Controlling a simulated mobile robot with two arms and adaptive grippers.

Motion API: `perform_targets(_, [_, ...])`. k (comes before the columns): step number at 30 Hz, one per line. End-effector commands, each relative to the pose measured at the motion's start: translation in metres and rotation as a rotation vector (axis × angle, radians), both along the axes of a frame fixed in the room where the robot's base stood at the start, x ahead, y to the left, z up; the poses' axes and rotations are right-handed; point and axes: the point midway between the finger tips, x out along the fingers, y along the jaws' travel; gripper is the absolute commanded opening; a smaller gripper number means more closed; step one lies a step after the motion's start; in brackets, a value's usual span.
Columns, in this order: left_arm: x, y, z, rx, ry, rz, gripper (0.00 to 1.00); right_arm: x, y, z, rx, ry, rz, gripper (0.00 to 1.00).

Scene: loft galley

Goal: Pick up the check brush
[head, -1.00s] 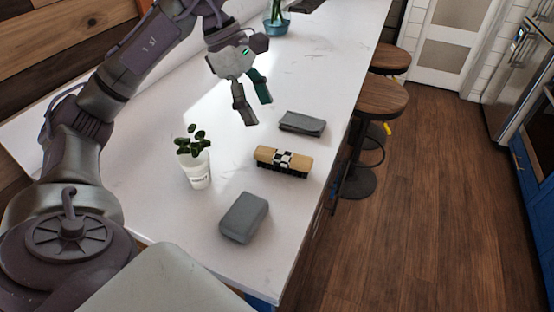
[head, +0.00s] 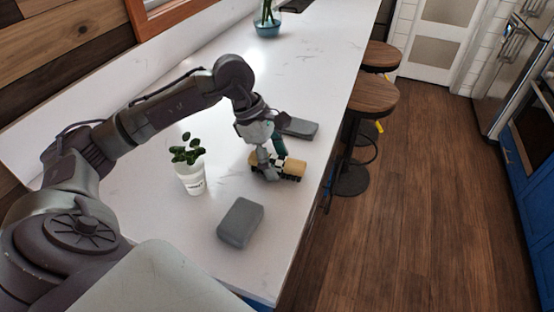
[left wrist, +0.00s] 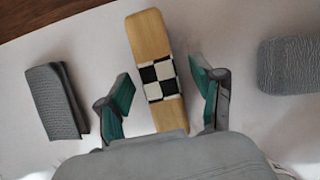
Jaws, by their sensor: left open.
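The check brush (head: 291,167) lies on the white counter. It has a tan wooden back with a black-and-white check band in the middle and dark bristles below. It also shows in the left wrist view (left wrist: 150,45), between the fingers. My left gripper (head: 271,165) is open and low over the brush, pointing down. In the left wrist view my left gripper (left wrist: 163,90) has one finger on each side of the brush, with gaps to it. The gripper hides part of the brush in the head view. My right gripper is not in view.
A grey folded cloth (head: 300,128) lies behind the brush, and a grey block (head: 241,222) lies nearer. A potted plant in a white cup (head: 192,178) stands to the left. The white counter (head: 215,275) ends at the right, near wooden stools (head: 372,93).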

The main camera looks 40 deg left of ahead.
Motion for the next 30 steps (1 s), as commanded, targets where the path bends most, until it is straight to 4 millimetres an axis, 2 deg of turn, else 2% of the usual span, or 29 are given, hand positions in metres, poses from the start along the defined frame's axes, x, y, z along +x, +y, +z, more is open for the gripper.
perform_targets(3, [0.0009,-0.0031,-0.0080,0.000,0.000,0.000,0.67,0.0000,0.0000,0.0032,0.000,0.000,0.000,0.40])
perform_targets(10, [0.0011,-0.0033,-0.0097,0.000,-0.001,0.000,0.67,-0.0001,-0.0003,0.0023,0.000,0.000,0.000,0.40])
perform_targets(22, [0.0011,-0.0031,-0.0093,0.000,-0.001,0.000,0.00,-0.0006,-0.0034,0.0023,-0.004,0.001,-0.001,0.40])
perform_targets(30, [0.0012,-0.0031,-0.0075,0.001,-0.002,0.001,0.00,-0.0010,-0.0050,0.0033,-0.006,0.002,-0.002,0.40])
